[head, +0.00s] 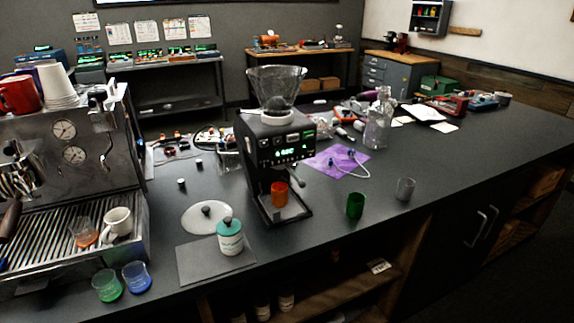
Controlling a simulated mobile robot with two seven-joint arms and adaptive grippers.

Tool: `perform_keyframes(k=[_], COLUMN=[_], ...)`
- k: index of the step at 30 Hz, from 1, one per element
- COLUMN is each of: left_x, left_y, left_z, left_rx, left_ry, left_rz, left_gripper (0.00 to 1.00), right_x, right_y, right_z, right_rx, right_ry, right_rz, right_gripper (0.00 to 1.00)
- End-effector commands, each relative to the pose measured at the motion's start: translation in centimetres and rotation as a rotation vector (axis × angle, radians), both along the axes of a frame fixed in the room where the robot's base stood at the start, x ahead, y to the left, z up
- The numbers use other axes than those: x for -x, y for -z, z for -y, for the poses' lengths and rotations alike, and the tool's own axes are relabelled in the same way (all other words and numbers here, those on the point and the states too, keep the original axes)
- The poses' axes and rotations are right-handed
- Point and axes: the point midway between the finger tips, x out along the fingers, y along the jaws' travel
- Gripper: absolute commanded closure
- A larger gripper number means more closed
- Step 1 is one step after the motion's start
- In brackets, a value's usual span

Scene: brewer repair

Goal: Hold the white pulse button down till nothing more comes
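The black grinder (252,140) stands on the dark counter, with a clear, empty-looking funnel hopper (276,88) on top. Its front panel has a lit green display (285,153) and small pale buttons (293,137) above it. The panel is too small to tell which one is the white pulse button or whether it is pressed. An orange cup (279,194) stands under the spout on the grinder's base tray. Its inside is too small to make out. Neither of my grippers is in view, and nothing touches the panel.
A steel espresso machine (70,130) fills the left. A teal-capped jar (230,237) stands on a dark mat (190,263), front left of the grinder. Green (355,205) and grey (405,188) cups stand right of it, near a glass bottle (377,125). The right counter is mostly clear.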

Motion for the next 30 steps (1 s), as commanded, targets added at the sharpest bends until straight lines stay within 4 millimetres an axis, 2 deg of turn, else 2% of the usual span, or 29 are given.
perform_keyframes(k=[1,3,4,30], left_x=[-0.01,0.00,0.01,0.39], left_y=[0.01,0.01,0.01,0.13], left_z=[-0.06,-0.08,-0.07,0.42], left_rx=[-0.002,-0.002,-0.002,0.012], left_ry=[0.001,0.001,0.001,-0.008], left_rz=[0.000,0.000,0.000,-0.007], left_gripper=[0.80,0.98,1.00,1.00], right_x=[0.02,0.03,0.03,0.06], right_y=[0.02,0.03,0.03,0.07], right_z=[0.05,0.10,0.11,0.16], right_rx=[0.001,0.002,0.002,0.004], right_ry=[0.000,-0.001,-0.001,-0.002], right_rz=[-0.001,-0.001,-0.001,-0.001], right_gripper=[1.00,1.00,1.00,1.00])
